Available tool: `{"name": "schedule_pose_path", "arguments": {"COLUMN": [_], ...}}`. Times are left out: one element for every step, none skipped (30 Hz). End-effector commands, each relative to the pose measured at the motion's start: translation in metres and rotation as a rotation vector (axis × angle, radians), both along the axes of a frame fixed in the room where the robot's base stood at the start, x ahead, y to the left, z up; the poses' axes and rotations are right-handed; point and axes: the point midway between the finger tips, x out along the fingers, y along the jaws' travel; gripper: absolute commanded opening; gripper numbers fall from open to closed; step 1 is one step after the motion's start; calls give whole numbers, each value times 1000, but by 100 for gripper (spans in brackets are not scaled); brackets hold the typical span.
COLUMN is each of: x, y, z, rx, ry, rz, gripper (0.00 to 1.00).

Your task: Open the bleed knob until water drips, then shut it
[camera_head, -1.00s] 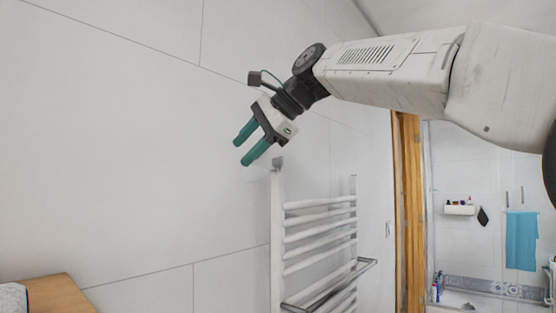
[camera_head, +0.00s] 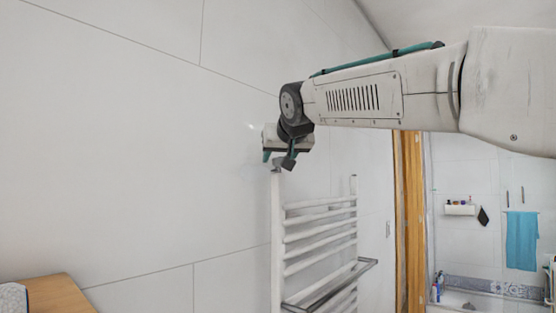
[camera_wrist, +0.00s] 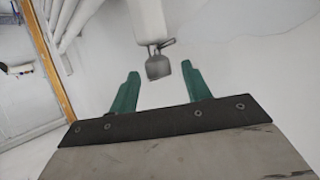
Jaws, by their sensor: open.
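The bleed knob (camera_wrist: 158,68) is a small grey piece at the top end of the white towel radiator's upright (camera_wrist: 148,22). In the wrist view it sits between the two green fingertips of my gripper (camera_wrist: 161,72), with a gap on each side. The jaws are open and seem not to touch it. In the head view my gripper (camera_head: 277,158) points down at the top of the radiator's left upright (camera_head: 277,230). The knob there (camera_head: 277,168) is small and partly covered by the fingers. I see no water drop.
The radiator's horizontal bars (camera_head: 320,235) run to the right, with a metal rail (camera_head: 335,285) in front low down. The tiled wall (camera_head: 120,150) is close behind. A wooden door frame (camera_head: 408,210) stands to the right and a wooden top (camera_head: 55,293) at lower left.

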Motion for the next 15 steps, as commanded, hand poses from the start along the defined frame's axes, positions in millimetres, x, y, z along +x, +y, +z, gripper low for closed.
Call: {"name": "schedule_pose_path", "arguments": {"x": [6, 9, 11, 13, 14, 16, 16, 17, 17, 17, 17, 17, 17, 17, 16], "y": [2, 2, 3, 3, 4, 4, 4, 4, 5, 5, 5, 4, 4, 4, 4], "z": [-3, -4, -5, -6, -6, -7, -7, -7, -7, -7, -7, -7, -7, -7, -7], "rx": [0, 0, 0, 2, 2, 2, 2, 2, 2, 2, 2, 2, 2, 2, 2], "ry": [2, 2, 1, 1, 1, 1, 1, 1, 1, 1, 1, 1, 1, 1, 1], "rz": [-1, -1, -1, -1, -1, -1, -1, -1, -1, -1, -1, -1, -1, -1, -1], "gripper": [48, 48, 48, 48, 48, 48, 48, 48, 48, 48, 48, 48, 48, 48, 37]}}
